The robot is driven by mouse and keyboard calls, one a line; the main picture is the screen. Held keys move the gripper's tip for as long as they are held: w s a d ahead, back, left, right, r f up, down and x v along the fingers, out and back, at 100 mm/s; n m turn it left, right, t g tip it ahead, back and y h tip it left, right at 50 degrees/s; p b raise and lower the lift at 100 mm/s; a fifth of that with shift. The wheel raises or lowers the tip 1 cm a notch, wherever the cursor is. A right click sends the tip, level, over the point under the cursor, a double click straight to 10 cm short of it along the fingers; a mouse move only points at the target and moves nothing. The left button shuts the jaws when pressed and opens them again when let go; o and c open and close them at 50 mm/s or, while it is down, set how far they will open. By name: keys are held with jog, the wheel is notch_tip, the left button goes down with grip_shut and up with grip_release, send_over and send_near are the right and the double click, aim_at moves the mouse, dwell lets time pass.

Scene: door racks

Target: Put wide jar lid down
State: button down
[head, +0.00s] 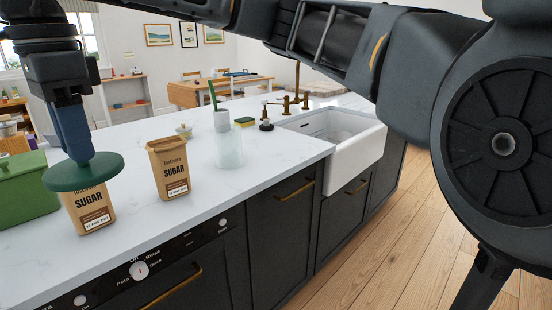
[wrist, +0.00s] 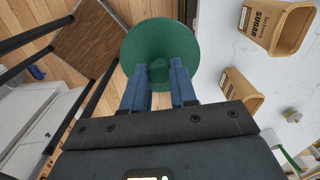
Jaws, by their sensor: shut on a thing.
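A round dark green lid (head: 84,172) is held by my gripper (head: 77,160) at the left of the head view. It is over the front sugar container (head: 90,212) in that view and hides its top; I cannot tell whether they touch. In the wrist view the lid (wrist: 160,47) lies between the blue fingertips (wrist: 159,73), which are shut on its knob. A second tan sugar container (head: 170,168) stands open to the right of the first. Both sugar containers (wrist: 280,27) show at the right of the wrist view, apart from the lid.
A green box (head: 22,187) stands at the counter's left. A frosted glass jar (head: 228,148), a small lidded pot (head: 184,131) and a sponge (head: 245,121) are farther back.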

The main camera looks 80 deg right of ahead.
jog(key=a+f+n, duration=0.2)
jog(key=f+n, duration=0.9)
jog(key=f, duration=1.3)
jog(key=a+f+n, duration=0.2)
jog(key=f+n, duration=1)
jog(key=f, duration=1.3)
jog(key=shift+w+a, duration=0.3)
jog(key=shift+a, duration=0.1)
jog(key=shift+w+d+r, duration=0.1)
jog(key=shift+r, duration=0.05)
